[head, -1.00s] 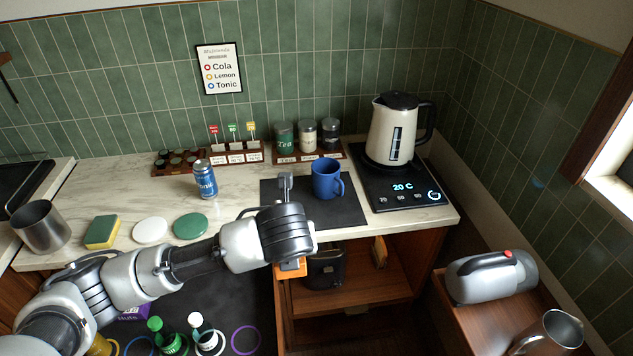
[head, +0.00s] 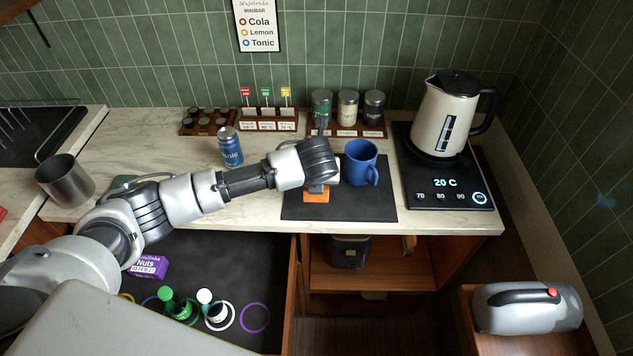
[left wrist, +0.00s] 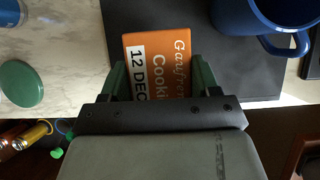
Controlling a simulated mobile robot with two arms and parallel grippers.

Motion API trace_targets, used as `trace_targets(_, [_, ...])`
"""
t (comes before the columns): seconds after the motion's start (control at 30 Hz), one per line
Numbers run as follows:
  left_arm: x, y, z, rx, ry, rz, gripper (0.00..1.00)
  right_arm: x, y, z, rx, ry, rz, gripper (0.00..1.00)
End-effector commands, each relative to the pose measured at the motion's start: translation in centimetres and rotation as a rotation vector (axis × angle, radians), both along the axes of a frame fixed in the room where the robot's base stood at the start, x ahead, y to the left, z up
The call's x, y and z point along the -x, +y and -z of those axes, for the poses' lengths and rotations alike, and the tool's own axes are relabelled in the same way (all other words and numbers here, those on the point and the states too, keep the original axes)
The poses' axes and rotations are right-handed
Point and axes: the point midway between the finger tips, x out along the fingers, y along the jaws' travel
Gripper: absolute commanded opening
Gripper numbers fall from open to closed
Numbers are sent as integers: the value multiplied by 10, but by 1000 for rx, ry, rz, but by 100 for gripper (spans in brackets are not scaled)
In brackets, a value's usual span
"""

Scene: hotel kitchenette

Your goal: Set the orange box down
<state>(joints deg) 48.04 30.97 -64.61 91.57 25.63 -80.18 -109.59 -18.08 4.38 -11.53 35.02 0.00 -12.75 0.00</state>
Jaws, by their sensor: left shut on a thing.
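The orange box (left wrist: 158,52), with a white label reading "12 DEC", is between the fingers of my left gripper (left wrist: 155,82) in the left wrist view. In the head view the orange box (head: 317,195) shows below my left gripper (head: 318,186), over the dark mat (head: 345,208) on the counter. My left gripper is shut on the box. I cannot tell whether the box touches the mat. The blue mug (head: 362,165) stands on the mat just right of the gripper. My right gripper is not in view.
A blue Tonic can (head: 230,147) stands left of the mat. The kettle (head: 446,115) sits on its black base at right. Jars (head: 348,108) stand behind. Below is an open drawer with a purple Nuts box (head: 149,266) and bottles. The mat's front right is bare.

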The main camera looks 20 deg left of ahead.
Motion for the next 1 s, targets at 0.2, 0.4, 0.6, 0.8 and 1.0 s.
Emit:
trace_targets(0.2, [-10,6,12,1,1,1,35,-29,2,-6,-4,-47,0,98])
trace_targets(0.4, [-9,6,40,0,2,2,35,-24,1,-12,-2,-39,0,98])
trace_targets(0.6, [-10,6,47,1,-1,3,35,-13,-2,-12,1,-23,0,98])
trace_targets(0.8, [-9,6,49,0,-1,3,35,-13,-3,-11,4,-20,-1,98])
trace_targets(1.0, [-9,6,49,1,0,3,87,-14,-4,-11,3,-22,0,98])
